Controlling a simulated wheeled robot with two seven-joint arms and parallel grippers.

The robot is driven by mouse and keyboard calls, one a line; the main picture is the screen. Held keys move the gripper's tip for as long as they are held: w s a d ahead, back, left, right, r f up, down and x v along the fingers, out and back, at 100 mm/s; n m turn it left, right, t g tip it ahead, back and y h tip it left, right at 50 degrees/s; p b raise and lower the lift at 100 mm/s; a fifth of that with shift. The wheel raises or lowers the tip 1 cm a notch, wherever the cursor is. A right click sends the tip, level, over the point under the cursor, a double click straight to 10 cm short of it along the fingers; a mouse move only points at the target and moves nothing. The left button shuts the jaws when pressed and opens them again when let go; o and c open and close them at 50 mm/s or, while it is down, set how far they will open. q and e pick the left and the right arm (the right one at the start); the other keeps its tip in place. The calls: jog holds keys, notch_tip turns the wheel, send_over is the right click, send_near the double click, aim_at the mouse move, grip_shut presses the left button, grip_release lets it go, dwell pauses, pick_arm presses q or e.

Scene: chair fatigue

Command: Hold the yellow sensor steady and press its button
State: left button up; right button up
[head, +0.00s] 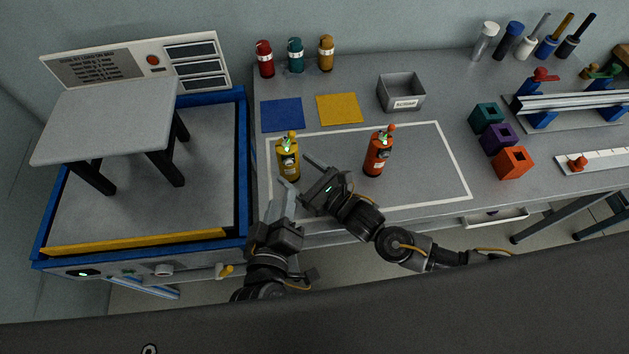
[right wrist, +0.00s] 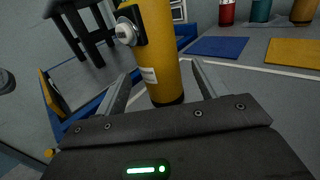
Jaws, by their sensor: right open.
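The yellow sensor (head: 289,164) stands upright on the bench, inside the white outline near its left edge. In the right wrist view the yellow sensor (right wrist: 162,60) stands in front of my right gripper, with a round silver button (right wrist: 126,33) in a dark mount on its left side. My right gripper (head: 300,172) is open to the right of the sensor; its fingers (right wrist: 160,88) are spread towards the two sides of the sensor's lower body. My left gripper (head: 284,193) is just below the sensor, pointing up at its base; its finger gap and any contact are unclear.
An orange sensor (head: 378,153) stands to the right inside the outline. A blue mat (head: 283,115), a yellow mat (head: 339,108) and a grey bin (head: 401,93) lie behind. The blue-framed chair test rig (head: 243,170) is close on the left. The outlined area's right part is clear.

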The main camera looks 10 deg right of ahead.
aim_at(297, 170)
jog(key=shift+x, duration=1.85)
jog(key=shift+c, duration=0.2)
jog(key=c, duration=1)
pick_arm(q)
grip_shut()
pick_arm(e)
jog(key=shift+c, duration=0.3)
